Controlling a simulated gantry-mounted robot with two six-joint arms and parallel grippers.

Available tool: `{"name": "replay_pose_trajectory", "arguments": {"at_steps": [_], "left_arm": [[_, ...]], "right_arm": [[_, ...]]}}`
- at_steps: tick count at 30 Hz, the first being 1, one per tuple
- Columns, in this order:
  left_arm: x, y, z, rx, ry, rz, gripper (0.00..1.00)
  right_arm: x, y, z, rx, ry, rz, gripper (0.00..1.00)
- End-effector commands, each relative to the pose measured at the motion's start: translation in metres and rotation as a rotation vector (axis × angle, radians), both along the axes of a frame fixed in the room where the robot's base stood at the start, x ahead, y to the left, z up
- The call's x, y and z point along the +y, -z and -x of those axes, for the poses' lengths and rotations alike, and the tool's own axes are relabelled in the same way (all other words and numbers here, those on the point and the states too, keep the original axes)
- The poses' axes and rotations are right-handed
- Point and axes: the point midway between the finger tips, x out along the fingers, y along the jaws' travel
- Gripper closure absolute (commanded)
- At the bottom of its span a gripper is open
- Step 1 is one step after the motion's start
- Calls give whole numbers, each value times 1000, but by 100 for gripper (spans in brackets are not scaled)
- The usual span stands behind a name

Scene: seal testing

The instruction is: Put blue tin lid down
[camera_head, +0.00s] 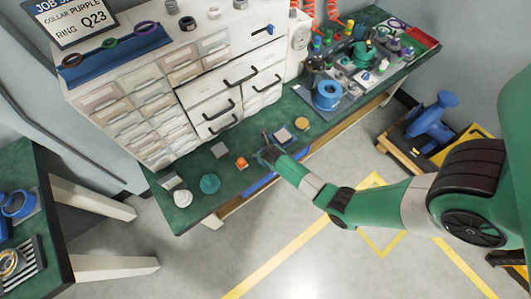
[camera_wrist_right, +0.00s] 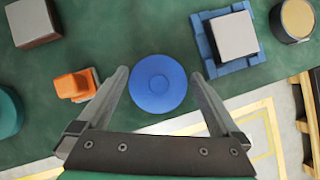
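The blue tin lid (camera_wrist_right: 159,84) is a round blue disc with a raised inner circle, seen from above in the right wrist view. It lies between the fingertips of my right gripper (camera_wrist_right: 160,76), with a narrow gap showing on each side. The fingers are apart and do not appear to press on the lid. In the head view my right gripper (camera_head: 263,146) is low over the front of the green bench, and the lid is mostly hidden by it. My left gripper is not in view.
Near the lid are an orange part (camera_wrist_right: 76,86), a grey block (camera_wrist_right: 34,22), a white block on a blue tray (camera_wrist_right: 203,45) and a yellow-topped tin (camera_wrist_right: 297,19). A teal round piece (camera_head: 210,184) stands to the left. White drawers (camera_head: 210,90) rise behind.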

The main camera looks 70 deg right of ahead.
Motion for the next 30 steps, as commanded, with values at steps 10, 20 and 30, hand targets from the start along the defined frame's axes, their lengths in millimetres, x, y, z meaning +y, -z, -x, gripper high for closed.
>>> {"name": "replay_pose_trajectory", "arguments": {"at_steps": [10,20,30], "left_arm": [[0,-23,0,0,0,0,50],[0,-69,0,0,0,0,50],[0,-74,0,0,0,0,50]], "right_arm": [[9,-29,6,0,-2,0,0],[42,-95,27,0,-2,1,0],[50,-107,33,1,0,0,0]]}}
